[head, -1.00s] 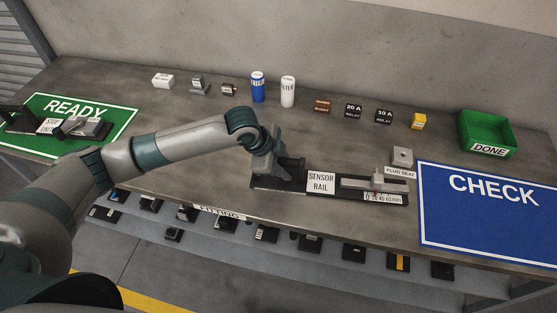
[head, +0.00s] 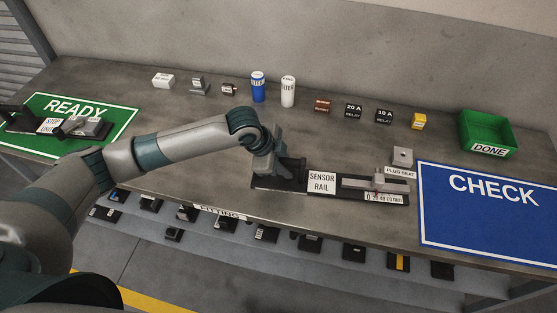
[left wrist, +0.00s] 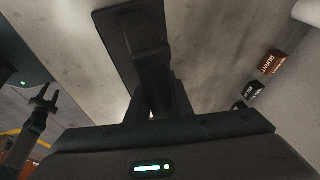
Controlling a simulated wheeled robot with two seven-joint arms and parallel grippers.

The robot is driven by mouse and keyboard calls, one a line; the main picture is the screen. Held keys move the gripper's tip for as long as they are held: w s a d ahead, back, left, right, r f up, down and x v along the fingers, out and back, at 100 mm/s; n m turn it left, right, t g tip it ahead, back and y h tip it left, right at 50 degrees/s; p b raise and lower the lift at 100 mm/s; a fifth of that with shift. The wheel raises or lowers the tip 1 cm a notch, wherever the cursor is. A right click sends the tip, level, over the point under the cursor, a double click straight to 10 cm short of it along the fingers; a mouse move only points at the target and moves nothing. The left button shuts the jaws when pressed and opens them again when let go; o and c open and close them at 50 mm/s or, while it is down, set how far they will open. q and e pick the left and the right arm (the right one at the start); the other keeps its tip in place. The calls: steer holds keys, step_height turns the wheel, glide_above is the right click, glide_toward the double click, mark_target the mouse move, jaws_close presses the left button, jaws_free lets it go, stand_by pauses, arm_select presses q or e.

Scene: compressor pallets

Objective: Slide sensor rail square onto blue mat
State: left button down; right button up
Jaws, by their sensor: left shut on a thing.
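The sensor rail (head: 322,194) is a long dark base lying flat on the bench, with a white label, a grey slider bar and a scale strip. Its right end is just short of the left edge of the blue CHECK mat (head: 485,225), with a narrow strip of bench between. My left gripper (head: 278,172) is shut on the rail's upright grip at its left end; the fingers are partly hidden. In the left wrist view the dark rail (left wrist: 112,30) runs away beyond the fingers. My right gripper (left wrist: 43,101) shows small at the left there, its fingers apart.
A plug seat block (head: 402,156) stands behind the rail's right end, close to the mat. A green DONE bin (head: 487,128) is behind the mat. Several small parts and cylinders line the back. The blue mat is bare. The bench's front edge runs close before the rail.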

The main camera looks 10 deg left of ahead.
mark_target(376, 182)
arm_select(q)
steer(key=shift+d+p, duration=0.75)
steer(key=shift+d, duration=2.1)
steer(key=shift+w+d+p, duration=0.15)
steer(key=shift+d+p, duration=0.5)
steer(key=shift+d, duration=3.45)
steer(key=shift+d+f, duration=0.1)
steer(key=shift+d, duration=2.95)
steer(key=shift+w+d+f, duration=0.1)
steer(key=shift+w+d, duration=0.05)
steer(key=shift+d, duration=2.7)
steer(key=c, duration=1.5)
jaws_free()
